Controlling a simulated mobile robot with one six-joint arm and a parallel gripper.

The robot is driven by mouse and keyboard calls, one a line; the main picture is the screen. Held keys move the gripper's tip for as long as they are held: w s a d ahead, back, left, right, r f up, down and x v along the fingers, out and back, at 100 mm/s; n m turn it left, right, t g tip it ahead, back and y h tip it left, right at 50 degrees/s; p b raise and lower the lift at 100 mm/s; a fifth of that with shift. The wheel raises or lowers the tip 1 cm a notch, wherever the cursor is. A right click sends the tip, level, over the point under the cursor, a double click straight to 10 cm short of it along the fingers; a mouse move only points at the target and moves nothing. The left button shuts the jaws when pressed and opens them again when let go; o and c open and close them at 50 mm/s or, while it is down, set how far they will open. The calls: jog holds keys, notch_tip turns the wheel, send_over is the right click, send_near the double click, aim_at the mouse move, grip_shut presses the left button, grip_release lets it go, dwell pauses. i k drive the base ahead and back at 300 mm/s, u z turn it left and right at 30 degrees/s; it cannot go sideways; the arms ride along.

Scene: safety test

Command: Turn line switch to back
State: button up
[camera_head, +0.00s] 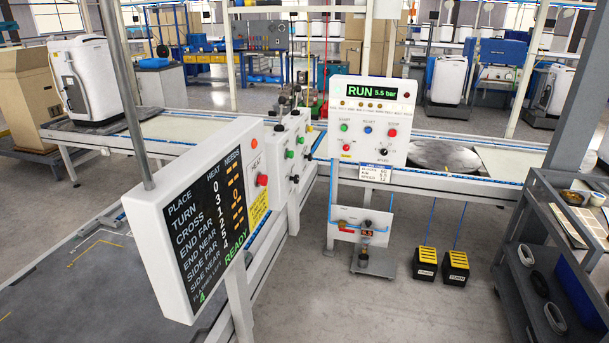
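A white control panel (368,122) stands at the centre, its green display reading RUN 5.5 bar. Below the display are a row of small lamps, green, blue and red buttons, and a black knob (383,153) at the bottom right. A second white control box (288,158) to its left has green and red buttons, dark knobs and levers on top. Labels on both are too small to read well, so I cannot tell which control is the line switch or where it points. My gripper is not in view.
A hanging board (190,225) with a red button (262,180) beside it fills the left front. Two black-and-yellow pedals (425,264) lie on the floor. A grey cart (545,262) stands at the right. Open floor (345,315) shows in the middle front.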

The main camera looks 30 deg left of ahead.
aim_at(296, 179)
jog(key=i, duration=0.95)
jog(key=z, duration=1.25)
jog(key=k, duration=0.1)
jog(key=u, duration=2.55)
jog(key=k, duration=0.15)
jog(key=u, duration=1.7)
jog(key=i, duration=0.2)
jog(key=u, duration=0.05)
